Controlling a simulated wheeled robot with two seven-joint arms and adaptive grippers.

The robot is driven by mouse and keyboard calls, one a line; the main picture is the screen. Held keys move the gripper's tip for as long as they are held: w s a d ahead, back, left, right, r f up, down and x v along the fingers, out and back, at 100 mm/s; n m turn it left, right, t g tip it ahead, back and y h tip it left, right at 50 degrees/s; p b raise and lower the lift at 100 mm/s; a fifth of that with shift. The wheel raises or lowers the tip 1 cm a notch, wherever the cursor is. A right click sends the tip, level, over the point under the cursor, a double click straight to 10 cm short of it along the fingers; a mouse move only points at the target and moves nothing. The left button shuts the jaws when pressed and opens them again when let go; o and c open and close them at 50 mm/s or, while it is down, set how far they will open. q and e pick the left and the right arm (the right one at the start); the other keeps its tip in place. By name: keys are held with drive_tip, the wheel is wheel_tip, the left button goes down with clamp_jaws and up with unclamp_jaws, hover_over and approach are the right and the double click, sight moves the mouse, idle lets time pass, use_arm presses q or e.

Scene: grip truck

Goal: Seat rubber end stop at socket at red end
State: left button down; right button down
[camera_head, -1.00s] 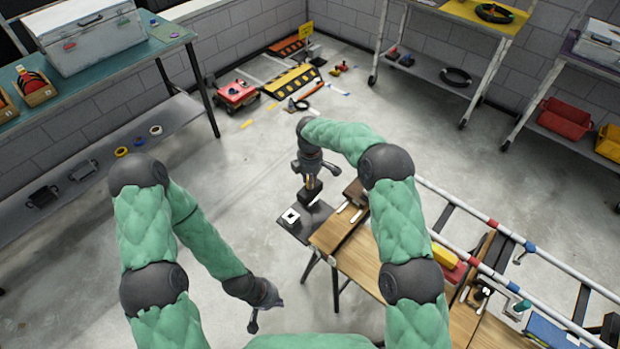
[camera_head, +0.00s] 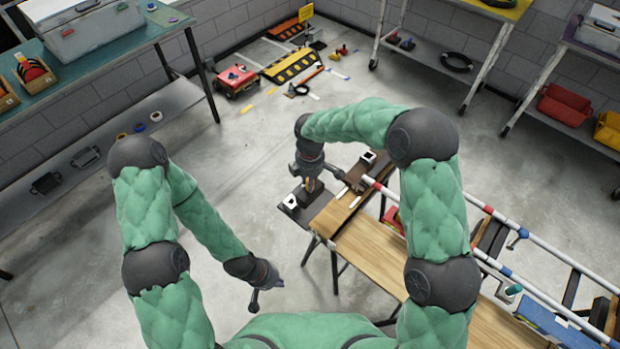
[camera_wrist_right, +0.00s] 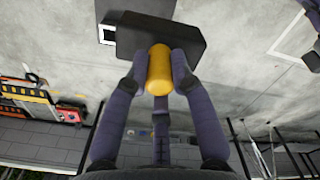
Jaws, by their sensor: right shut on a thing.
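My right gripper (camera_head: 309,184) is shut on the yellow cylindrical part (camera_wrist_right: 160,70) of the end stop. In the right wrist view its black block (camera_wrist_right: 150,33) lies just past the fingertips. In the head view this piece is near the dark end plate of the bench, beside a white-framed dark square (camera_head: 291,202); I cannot tell whether it touches. A second white-framed dark square (camera_head: 369,157) sits near the red rail end (camera_head: 371,182). I cannot tell which square is the socket. My left gripper (camera_head: 254,304) hangs low at the left, apart from the bench, its finger gap unclear.
A teal table (camera_head: 120,50) stands back left. Shelved carts stand back right. The floor left of the bench is clear.

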drive_tip(key=shift+r+p, duration=2.35)
drive_tip(key=shift+r, duration=1.1)
drive_tip(key=shift+d, duration=0.1)
